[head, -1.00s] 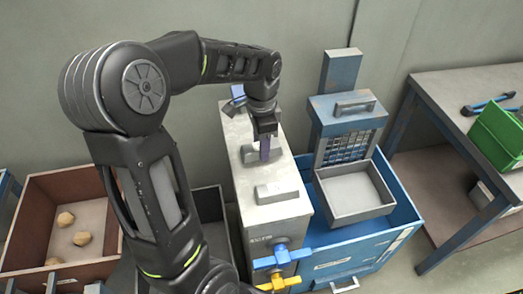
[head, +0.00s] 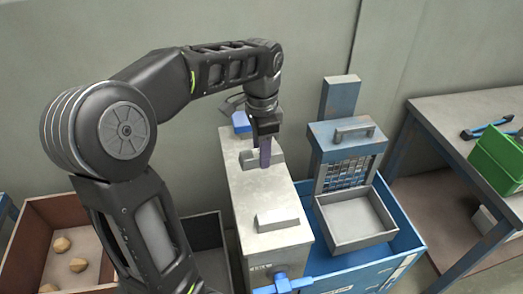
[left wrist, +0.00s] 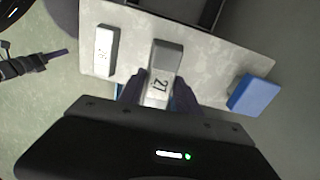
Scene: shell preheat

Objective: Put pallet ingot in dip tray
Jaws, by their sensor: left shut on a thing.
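A grey ingot marked 21 (left wrist: 160,77) lies on the grey cabinet top between the fingers of my left gripper (left wrist: 157,95), which is shut on it. In the head view this gripper (head: 265,155) points down over the far ingot (head: 249,157) and hides part of it. A second grey ingot (head: 278,218) lies nearer on the same top; it also shows in the left wrist view (left wrist: 104,50). The shallow grey dip tray (head: 352,220) at the right looks empty. A dark, purple-tipped part, likely my right gripper (left wrist: 52,56), shows at the left of the wrist view.
The tray sits at a blue box (head: 400,255) beneath a grille with a handle. A blue block (left wrist: 250,95) stands at the cabinet's far end. A blue valve handle (head: 285,284) sticks out in front. A brown crate (head: 30,215) is at left, a workbench (head: 465,90) at right.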

